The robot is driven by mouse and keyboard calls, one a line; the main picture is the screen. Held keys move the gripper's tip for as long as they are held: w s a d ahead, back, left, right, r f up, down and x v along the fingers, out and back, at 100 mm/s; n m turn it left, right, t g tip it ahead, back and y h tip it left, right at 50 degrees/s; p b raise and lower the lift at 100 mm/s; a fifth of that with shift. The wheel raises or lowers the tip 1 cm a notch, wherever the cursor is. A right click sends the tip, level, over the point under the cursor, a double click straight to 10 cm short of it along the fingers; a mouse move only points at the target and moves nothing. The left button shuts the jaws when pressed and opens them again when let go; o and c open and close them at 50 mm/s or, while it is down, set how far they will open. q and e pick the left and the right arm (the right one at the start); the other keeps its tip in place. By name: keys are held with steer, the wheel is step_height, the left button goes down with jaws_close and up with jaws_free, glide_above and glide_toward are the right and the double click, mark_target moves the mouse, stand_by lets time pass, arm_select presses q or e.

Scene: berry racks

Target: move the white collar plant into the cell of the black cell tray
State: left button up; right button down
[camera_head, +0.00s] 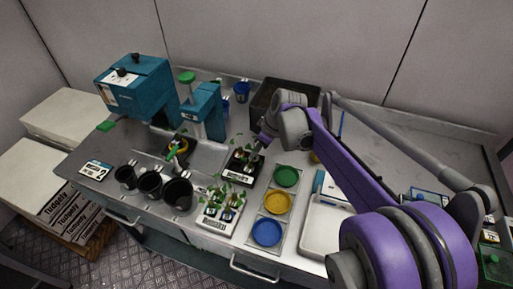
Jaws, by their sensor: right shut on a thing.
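The black cell tray (236,178) stands near the middle of the bench, with green leaves and pale bits showing above it. My right gripper (256,151) reaches down over the back right part of this tray. It is shut on a small plant, which I take to be the white collar plant; the gripper and nearby leaves mostly hide it. I cannot tell whether the plant is inside a cell or just above it. A white cell tray (213,226) with several green plants and bluish collars stands in front. My left gripper is out of view.
A panel with green (287,176), yellow (277,202) and blue (266,232) discs lies right of the trays. Several black cups (178,194) stand left. A teal machine (145,90) and a dark bin (272,98) stand behind. A white scale-like tray (325,226) lies right.

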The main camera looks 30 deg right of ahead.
steer(key=c, duration=0.8)
jaws_free()
steer(key=shift+r+p, duration=1.7)
steer(key=shift+r, duration=0.85)
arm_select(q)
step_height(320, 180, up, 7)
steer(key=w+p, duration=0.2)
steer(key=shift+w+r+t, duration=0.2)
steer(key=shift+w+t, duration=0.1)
arm_select(e)
step_height(320, 180, up, 4)
steer(key=shift+f, duration=0.1)
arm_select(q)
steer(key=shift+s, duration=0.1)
